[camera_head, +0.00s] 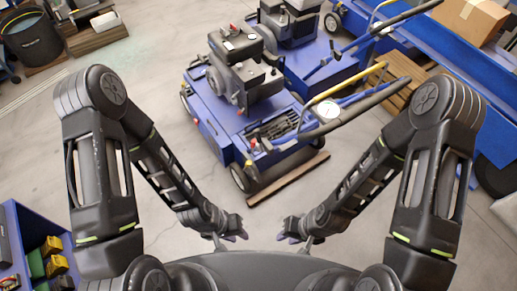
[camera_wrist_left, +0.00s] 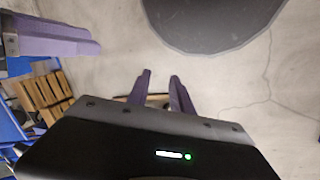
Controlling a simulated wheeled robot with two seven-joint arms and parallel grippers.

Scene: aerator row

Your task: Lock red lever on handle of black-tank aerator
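A blue aerator (camera_head: 205,108) with a black engine and tank (camera_head: 238,62) stands at the centre of the head view. Its handle, with yellow and blue bars and a black grip (camera_head: 357,110), reaches out to the right. Small red parts show near the handle's base (camera_head: 254,142); I cannot tell which is the red lever or how it is set. My left gripper (camera_head: 236,236) is below the aerator, apart from it and empty. In the left wrist view (camera_wrist_left: 160,85) its fingers are parted. My right gripper (camera_head: 286,237) faces it, also away from the aerator; its finger gap is unclear.
A second blue aerator (camera_head: 300,62) stands behind, its handle reaching right. A wooden plank (camera_head: 288,180) lies by the near wheels. A blue bench with a cardboard box (camera_head: 470,18) is at upper right. A blue bin (camera_head: 30,225) is at lower left. Bare floor lies left of the aerator.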

